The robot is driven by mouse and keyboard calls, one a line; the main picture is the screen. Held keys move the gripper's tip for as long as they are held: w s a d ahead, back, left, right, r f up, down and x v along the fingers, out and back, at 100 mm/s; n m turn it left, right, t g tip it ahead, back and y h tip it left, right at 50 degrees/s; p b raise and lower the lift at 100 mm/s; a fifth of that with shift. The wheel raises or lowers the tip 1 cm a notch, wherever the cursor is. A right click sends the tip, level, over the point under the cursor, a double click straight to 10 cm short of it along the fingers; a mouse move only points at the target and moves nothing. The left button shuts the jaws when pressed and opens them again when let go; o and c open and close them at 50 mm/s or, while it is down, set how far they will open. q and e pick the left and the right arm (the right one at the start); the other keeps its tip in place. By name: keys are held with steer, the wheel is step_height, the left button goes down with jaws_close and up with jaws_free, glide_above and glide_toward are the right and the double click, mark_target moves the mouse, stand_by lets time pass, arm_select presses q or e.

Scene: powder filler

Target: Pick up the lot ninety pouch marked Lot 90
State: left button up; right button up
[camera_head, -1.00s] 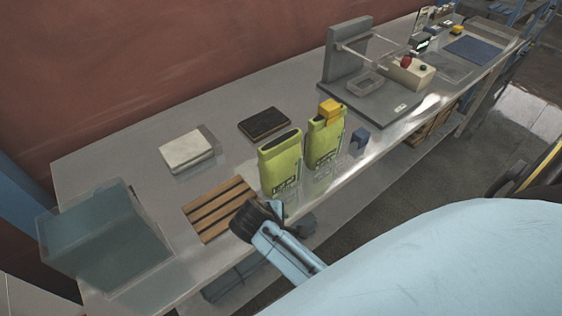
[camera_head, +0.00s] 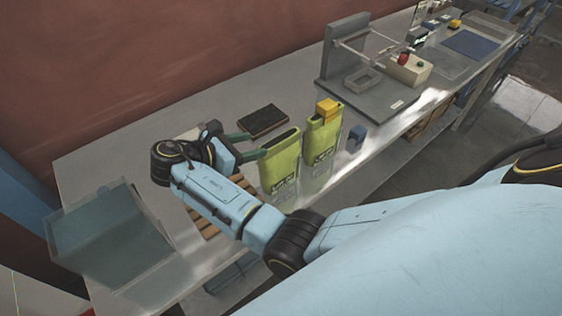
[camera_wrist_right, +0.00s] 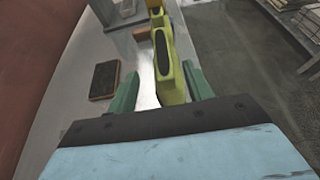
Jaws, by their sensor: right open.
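Two yellow-green pouches stand upright on the bench in the head view. The nearer pouch (camera_head: 281,168) has a dark top slot and dark print on its front, too small to read. The farther pouch (camera_head: 321,146) has a yellow block (camera_head: 328,107) on top; its print is also unreadable. My right gripper (camera_head: 257,146) is open, at the left of the nearer pouch near its top. In the right wrist view its two green fingers (camera_wrist_right: 160,72) spread either side of the nearer pouch (camera_wrist_right: 174,92). Contact cannot be told. My left gripper is not in view.
A dark flat pad (camera_head: 263,120) lies behind the pouches. A small blue block (camera_head: 356,138) stands right of them. A clear bin (camera_head: 105,240) is at the bench's left end. A grey machine base (camera_head: 375,102) stands farther right. My arm partly covers a slatted wooden rack (camera_head: 205,228).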

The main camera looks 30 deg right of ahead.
mark_target(277, 141)
steer(key=x, duration=0.8)
steer(key=shift+s+d+f, duration=0.15)
steer(key=shift+d+f, duration=0.05)
jaws_close()
